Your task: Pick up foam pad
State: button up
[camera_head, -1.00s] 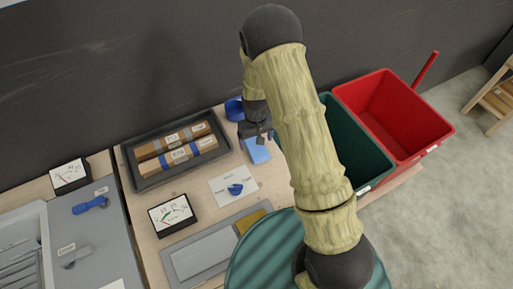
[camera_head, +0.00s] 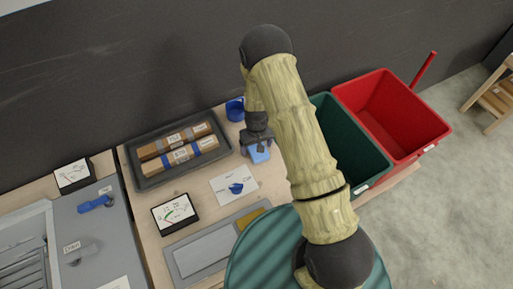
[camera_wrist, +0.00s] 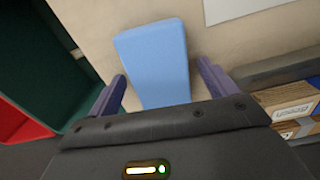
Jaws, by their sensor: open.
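The foam pad is a light blue rectangular block (camera_wrist: 155,62). In the wrist view it lies on the pale wooden tabletop, with its near end between the two purple fingers of my gripper (camera_wrist: 162,88). The fingers are apart, with a gap on each side of the pad, and my gripper is open and empty. In the head view my gripper (camera_head: 257,140) is over the pad (camera_head: 259,153), which is partly hidden under it. I cannot tell the exact height of the fingertips above the table.
A dark tray (camera_head: 142,180) with labelled brown boxes lies left of my gripper. A blue cup (camera_head: 235,109) stands behind it. A green bin (camera_head: 350,150) and a red bin (camera_head: 400,110) stand to the right. A white card (camera_head: 222,188) lies in front.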

jog(key=c, duration=1.1)
jog(key=shift+o, duration=0.2)
jog(key=shift+r, duration=0.1)
notch_tip(320, 180, up, 10)
jog(key=b, duration=0.3)
jog(key=shift+o, duration=1)
jog(key=shift+c, duration=0.7)
